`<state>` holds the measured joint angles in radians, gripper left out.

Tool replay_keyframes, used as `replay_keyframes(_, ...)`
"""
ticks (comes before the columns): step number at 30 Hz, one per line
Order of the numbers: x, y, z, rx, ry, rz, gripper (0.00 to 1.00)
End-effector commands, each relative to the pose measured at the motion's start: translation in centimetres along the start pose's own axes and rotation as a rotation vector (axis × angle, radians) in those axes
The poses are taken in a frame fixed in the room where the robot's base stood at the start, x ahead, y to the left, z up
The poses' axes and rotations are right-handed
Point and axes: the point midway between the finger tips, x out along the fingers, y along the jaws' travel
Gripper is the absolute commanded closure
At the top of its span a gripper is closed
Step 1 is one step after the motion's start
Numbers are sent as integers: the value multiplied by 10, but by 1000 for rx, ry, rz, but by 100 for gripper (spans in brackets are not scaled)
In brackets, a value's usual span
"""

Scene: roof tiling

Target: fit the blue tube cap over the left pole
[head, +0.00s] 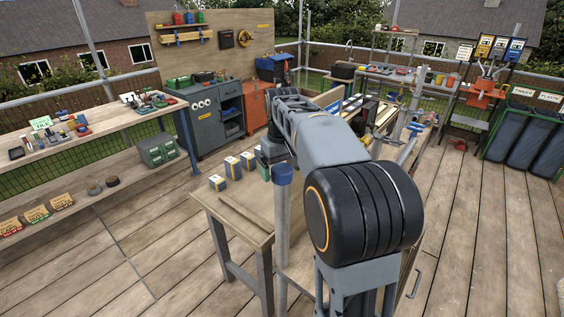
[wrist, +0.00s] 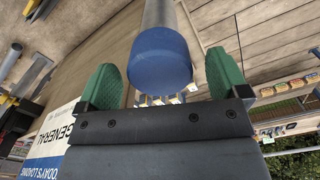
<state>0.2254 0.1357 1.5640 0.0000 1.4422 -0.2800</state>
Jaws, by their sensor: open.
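The blue tube cap (head: 282,173) sits on the top end of an upright grey pole (head: 283,220), which stands beside a small wooden bench. In the wrist view the cap (wrist: 161,62) covers the end of the pole (wrist: 163,14) and looks in line with it. My gripper (wrist: 162,75) is open. Its two green fingers are on either side of the cap, with a visible gap on each side, so it holds nothing. In the head view my arm hides most of the gripper; a green fingertip (head: 264,173) shows just left of the cap.
The small wooden bench (head: 235,216) stands just left of the pole. A workbench (head: 100,124) runs along the left. A sign board (wrist: 55,140) is near the gripper in the wrist view. Open deck lies at right.

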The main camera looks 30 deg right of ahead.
Motion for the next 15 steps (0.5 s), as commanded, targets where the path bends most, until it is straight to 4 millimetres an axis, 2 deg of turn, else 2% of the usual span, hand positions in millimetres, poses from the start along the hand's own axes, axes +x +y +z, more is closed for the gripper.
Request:
replay_keyframes(5,-17,0,-1,0,3,1,7)
replay_keyframes(15,-86,0,-1,0,3,1,7)
